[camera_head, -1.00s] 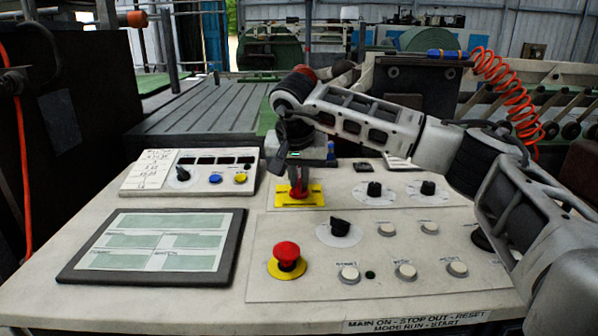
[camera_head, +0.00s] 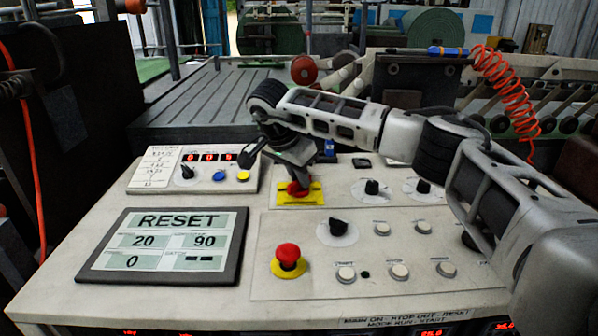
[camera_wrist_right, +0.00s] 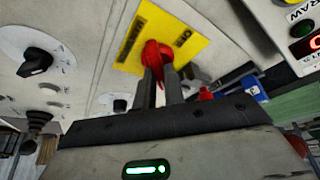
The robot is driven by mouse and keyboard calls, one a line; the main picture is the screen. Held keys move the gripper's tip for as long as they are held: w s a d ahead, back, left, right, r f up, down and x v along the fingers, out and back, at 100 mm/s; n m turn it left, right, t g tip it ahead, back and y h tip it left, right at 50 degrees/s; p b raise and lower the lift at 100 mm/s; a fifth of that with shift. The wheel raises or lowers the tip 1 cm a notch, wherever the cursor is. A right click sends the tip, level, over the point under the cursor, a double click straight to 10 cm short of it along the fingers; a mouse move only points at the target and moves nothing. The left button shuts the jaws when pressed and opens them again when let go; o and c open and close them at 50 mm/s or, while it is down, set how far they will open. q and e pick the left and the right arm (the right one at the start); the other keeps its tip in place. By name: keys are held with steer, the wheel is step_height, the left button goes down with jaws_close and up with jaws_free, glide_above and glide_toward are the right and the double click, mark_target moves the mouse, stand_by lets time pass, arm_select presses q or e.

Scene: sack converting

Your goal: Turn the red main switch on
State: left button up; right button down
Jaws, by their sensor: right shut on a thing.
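The red main switch (camera_head: 298,188) sits on a yellow plate (camera_head: 312,200) at the back middle of the sloped console. My right gripper (camera_head: 299,183) reaches down to it from above, tilted. In the right wrist view the two fingers are closed around the red switch handle (camera_wrist_right: 156,56), against the yellow plate (camera_wrist_right: 178,35). The handle's exact angle is partly hidden by the fingers. The display panel (camera_head: 165,243) at the left is lit and reads RESET, with 20, 90 and 0 below. My left gripper is not in view.
A red mushroom button (camera_head: 288,254) on a yellow ring stands in front of the switch. Black rotary knobs (camera_head: 338,227) and several white buttons (camera_head: 346,273) are to its right and front. A small panel (camera_head: 205,171) with lit red digits is at the left.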

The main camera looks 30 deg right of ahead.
stand_by(0.4)
steer(key=c, duration=1.5)
jaws_free()
steer(key=v, duration=1.6)
steer(key=shift+a, duration=0.1)
steer(key=shift+f, duration=0.1)
